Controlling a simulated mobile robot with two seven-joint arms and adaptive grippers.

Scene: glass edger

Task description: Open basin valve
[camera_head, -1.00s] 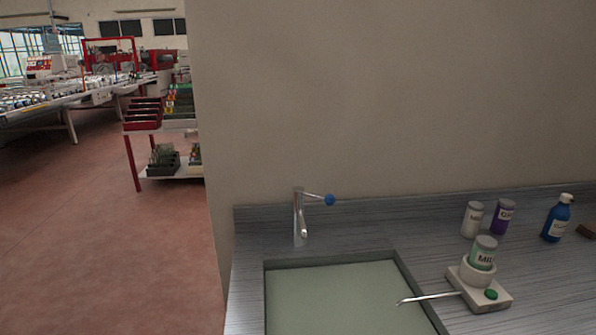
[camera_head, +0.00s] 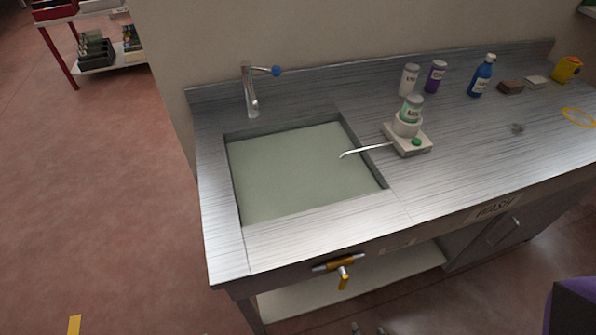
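The basin valve (camera_head: 341,264) is a brass-yellow body with grey pipe ends, mounted under the front edge of the counter.
A shelf (camera_head: 330,287) lies below the valve.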

